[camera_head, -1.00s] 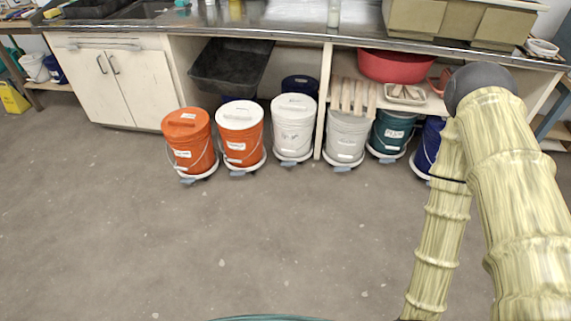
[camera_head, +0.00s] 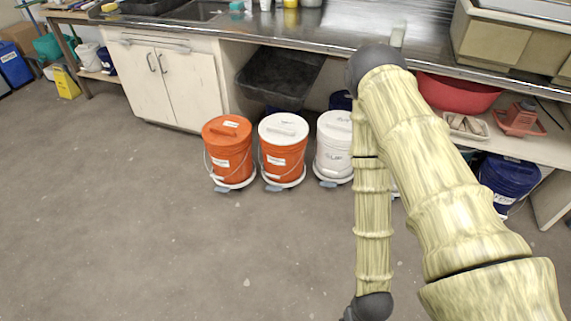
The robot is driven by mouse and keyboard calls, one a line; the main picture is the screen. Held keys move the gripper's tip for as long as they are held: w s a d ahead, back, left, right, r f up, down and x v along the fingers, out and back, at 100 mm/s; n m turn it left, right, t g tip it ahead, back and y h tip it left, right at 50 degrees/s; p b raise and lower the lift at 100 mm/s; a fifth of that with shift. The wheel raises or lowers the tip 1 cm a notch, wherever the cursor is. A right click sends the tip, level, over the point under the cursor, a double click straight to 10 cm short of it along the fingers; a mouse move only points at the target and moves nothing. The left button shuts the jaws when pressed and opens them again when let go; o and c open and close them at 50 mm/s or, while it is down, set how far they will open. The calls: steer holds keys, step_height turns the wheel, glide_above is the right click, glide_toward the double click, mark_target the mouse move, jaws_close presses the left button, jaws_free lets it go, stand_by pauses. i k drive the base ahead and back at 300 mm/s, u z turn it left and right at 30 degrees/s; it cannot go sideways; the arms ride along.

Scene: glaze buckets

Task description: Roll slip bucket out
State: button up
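Several lidded buckets stand on low white wheeled dollies in a row under the counter. From the left there is an orange bucket with an orange lid (camera_head: 228,148), an orange bucket with a white lid (camera_head: 284,146) and a white bucket (camera_head: 333,145). A dark blue bucket (camera_head: 507,180) stands at the right. My arm hides the buckets between the white and blue ones. Their labels are too small to read, so I cannot tell which is the slip bucket. At most a small dark part of my arm's end shows at the bottom edge; my gripper's fingers are not visible.
A steel counter (camera_head: 335,40) runs above the buckets, with a white cabinet (camera_head: 165,80) at left. A black tub (camera_head: 280,77), a red basin (camera_head: 457,94) and a shelf are under it. The grey floor (camera_head: 150,220) in front is clear.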

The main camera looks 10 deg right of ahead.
mark_target(331, 163)
steer(key=u, duration=0.15)
steer(key=i, duration=1.25)
steer(key=z, duration=0.55)
